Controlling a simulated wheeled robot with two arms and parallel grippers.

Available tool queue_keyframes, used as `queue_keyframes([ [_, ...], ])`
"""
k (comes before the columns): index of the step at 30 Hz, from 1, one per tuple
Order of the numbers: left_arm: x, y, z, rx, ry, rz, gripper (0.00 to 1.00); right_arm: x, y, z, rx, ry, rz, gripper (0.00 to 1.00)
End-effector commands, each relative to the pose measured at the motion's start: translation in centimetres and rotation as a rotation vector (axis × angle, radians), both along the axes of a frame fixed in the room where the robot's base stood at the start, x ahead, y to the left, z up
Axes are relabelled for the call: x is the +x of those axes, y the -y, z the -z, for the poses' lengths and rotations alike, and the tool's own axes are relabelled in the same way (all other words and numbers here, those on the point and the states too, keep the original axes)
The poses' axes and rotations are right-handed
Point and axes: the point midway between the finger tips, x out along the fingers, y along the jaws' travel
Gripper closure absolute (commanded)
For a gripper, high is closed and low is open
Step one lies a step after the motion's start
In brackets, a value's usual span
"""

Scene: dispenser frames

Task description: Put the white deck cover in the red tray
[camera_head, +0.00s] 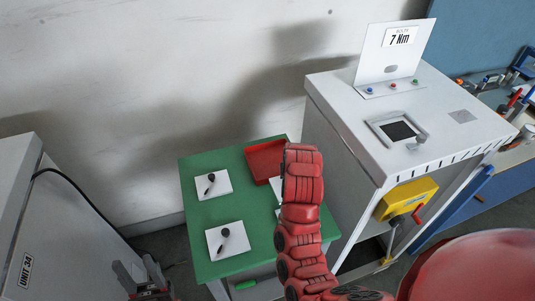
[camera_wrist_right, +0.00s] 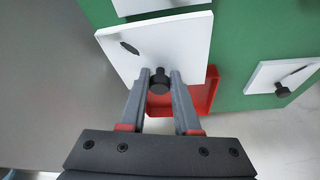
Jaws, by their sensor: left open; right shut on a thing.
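The white deck cover (camera_wrist_right: 185,42) is a flat square plate with a black knob (camera_wrist_right: 159,86) and a dark slot. My right gripper (camera_wrist_right: 160,74) is shut on that knob. In the right wrist view the red tray (camera_wrist_right: 212,92) shows partly behind the cover, so I cannot tell the height between them. In the head view the red tray (camera_head: 264,162) is at the back right of the green table, and my right arm hides the gripper and most of the cover. My left gripper (camera_head: 150,290) is open and empty at the lower left, off the table.
Two similar white plates with black knobs, a far one (camera_head: 213,185) and a near one (camera_head: 227,240), lie on the green table (camera_head: 203,222). A white cabinet (camera_head: 345,130) with a 7 Nm sign stands at the right. Another cabinet (camera_head: 20,190) is at the left.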

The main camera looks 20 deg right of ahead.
Motion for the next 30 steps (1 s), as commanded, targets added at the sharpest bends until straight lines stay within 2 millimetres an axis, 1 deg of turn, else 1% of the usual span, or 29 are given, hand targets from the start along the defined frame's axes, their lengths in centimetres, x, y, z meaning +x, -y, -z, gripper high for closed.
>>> queue_keyframes([
  [2, 0.0, 0.0, 0.2, 0.0, 0.0, 0.0, 0.5, 0.2, 0.0, 0.1, -0.001, 0.001, -0.001, 1.0],
  [5, 0.0, 0.0, 1.2, 0.0, 0.0, 0.0, 0.5, 1.2, -0.1, 0.5, -0.003, 0.002, -0.001, 1.0],
  [11, 0.0, 0.0, 5.0, 0.0, -0.001, 0.0, 0.5, 5.3, -0.4, 1.3, -0.005, 0.003, -0.002, 1.0],
  [13, 0.0, 0.0, 5.6, 0.0, -0.001, 0.0, 0.5, 6.8, -0.6, 1.1, -0.004, 0.003, -0.002, 1.0],
  [15, 0.0, 0.0, 6.4, 0.0, 0.0, 0.0, 0.5, 8.2, -0.7, 1.3, -0.002, -0.001, 0.0, 1.0],
  [16, 0.0, 0.0, 5.5, 0.0, -0.001, 0.0, 0.5, 8.6, -0.7, 0.7, -0.001, -0.002, 0.001, 1.0],
  [18, 0.0, 0.0, 4.5, 0.0, 0.0, 0.0, 0.5, 9.7, -0.8, 0.4, 0.0, -0.001, 0.001, 1.0],
  [24, 0.0, 0.0, 3.4, 0.0, 0.0, 0.0, 0.5, 12.4, -1.1, 0.7, -0.001, -0.001, -0.001, 1.0],
  [30, 0.0, 0.0, 2.7, 0.0, 0.0, 0.0, 0.5, 14.6, -1.4, 1.0, -0.001, -0.001, -0.001, 1.0],
])
